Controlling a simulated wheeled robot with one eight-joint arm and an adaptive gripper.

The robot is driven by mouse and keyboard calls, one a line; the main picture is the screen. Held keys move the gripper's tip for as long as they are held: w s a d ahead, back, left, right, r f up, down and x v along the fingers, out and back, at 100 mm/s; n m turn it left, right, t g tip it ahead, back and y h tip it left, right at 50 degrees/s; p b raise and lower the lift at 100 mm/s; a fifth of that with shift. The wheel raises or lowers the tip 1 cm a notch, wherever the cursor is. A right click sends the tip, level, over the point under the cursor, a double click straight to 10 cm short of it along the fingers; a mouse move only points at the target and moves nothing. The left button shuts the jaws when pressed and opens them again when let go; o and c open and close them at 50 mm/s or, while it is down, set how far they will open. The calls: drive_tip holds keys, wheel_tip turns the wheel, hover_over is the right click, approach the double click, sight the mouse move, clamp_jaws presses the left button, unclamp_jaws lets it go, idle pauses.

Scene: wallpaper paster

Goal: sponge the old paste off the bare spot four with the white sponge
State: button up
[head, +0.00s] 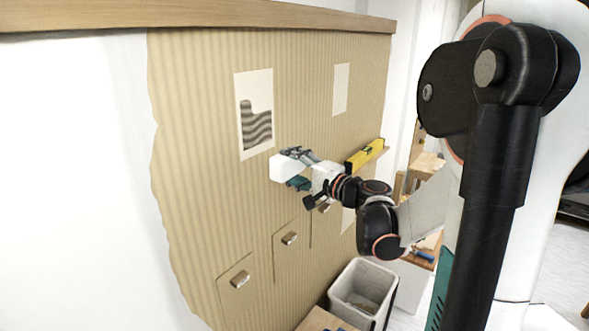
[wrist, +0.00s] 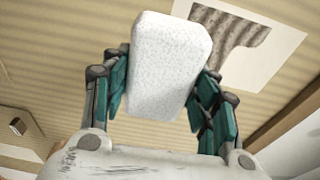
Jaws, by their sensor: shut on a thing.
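The white sponge (head: 283,168) is held in my gripper (head: 300,168), in front of the wallpapered wall. In the wrist view the sponge (wrist: 170,65) stands between the two green-padded fingers, which are shut on it. A pale bare spot (head: 262,84) with a dark, wavy smear of old paste (head: 256,128) lies just above and left of the sponge. The spot also shows at the upper right of the wrist view (wrist: 285,20). No number is readable, and I cannot tell whether the sponge touches the wall.
Clean pale spots lie at the upper right (head: 341,88) and behind my arm (head: 348,220). A yellow level (head: 365,154) sits on a small ledge right of my gripper. Paper flaps with metal clips (head: 240,280) hang below. A grey bin (head: 362,290) stands on the floor.

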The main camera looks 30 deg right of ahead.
drive_tip(key=shift+w+a+b, duration=0.2)
drive_tip(key=shift+w+a, duration=0.15)
drive_tip(key=shift+w, duration=0.6)
drive_tip(key=shift+w+a+b, duration=0.15)
drive_tip(key=shift+w+a, duration=0.15)
drive_tip(key=shift+w, duration=0.6)
drive_tip(key=shift+w+a+b, duration=0.2)
drive_tip(key=shift+w+a, duration=0.15)
drive_tip(key=shift+w, duration=0.6)
drive_tip(key=shift+w+a, duration=0.25)
drive_tip(key=shift+w, duration=0.35)
drive_tip(key=shift+w+a, duration=0.2)
drive_tip(key=shift+w, duration=0.4)
idle(1.6)
idle(0.7)
drive_tip(key=shift+r, duration=2)
drive_tip(key=shift+r, duration=1.95)
